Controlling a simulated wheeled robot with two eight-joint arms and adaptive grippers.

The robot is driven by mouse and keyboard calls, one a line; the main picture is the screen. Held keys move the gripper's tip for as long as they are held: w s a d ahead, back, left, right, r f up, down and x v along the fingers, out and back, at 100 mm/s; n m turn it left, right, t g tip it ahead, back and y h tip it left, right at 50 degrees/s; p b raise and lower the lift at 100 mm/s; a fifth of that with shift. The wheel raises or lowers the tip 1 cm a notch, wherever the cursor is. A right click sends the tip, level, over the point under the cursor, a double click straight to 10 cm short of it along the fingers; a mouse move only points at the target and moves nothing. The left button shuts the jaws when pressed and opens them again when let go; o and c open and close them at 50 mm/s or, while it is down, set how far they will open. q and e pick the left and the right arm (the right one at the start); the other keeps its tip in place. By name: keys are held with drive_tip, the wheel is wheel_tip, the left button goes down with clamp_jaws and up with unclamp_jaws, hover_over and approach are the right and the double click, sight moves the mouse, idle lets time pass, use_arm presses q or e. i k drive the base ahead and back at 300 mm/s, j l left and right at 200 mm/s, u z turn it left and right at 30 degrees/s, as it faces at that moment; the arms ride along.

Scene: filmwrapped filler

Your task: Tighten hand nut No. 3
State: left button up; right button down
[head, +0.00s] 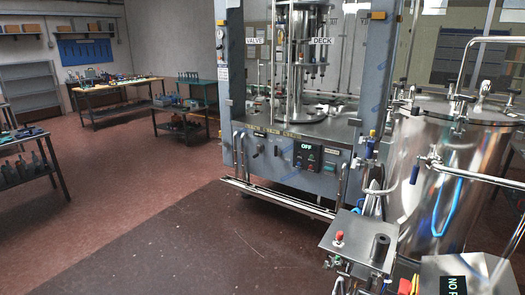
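A shiny steel tank (415,190) stands at the right. Several small fittings with dark ends sit around its lid (440,106), and some may be hand nuts. I see no number on them, so I cannot tell which one is No. 3. Neither of my grippers is in view.
A grey filling machine (300,172) labelled VALVE and DECK stands at centre, its display reading OFF. A steel control box (355,240) with a red button (339,237) stands before the tank. Workbenches (120,88) line the left. The floor (150,210) at left and front is clear.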

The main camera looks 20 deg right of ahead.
sight(466, 100)
drive_tip(key=i+z, duration=0.2)
drive_tip(key=z, duration=0.25)
drive_tip(key=i+z, duration=0.15)
drive_tip(key=z, duration=0.3)
drive_tip(key=i+j+z, duration=0.15)
drive_tip(key=z, duration=0.3)
drive_tip(key=i+j+z, duration=0.15)
drive_tip(key=z, duration=0.3)
drive_tip(key=i+j+z, duration=0.1)
drive_tip(key=j+z, duration=0.15)
drive_tip(key=z, duration=0.2)
drive_tip(key=i+j+z, duration=0.1)
drive_tip(key=j+z, duration=0.15)
drive_tip(key=z, duration=0.2)
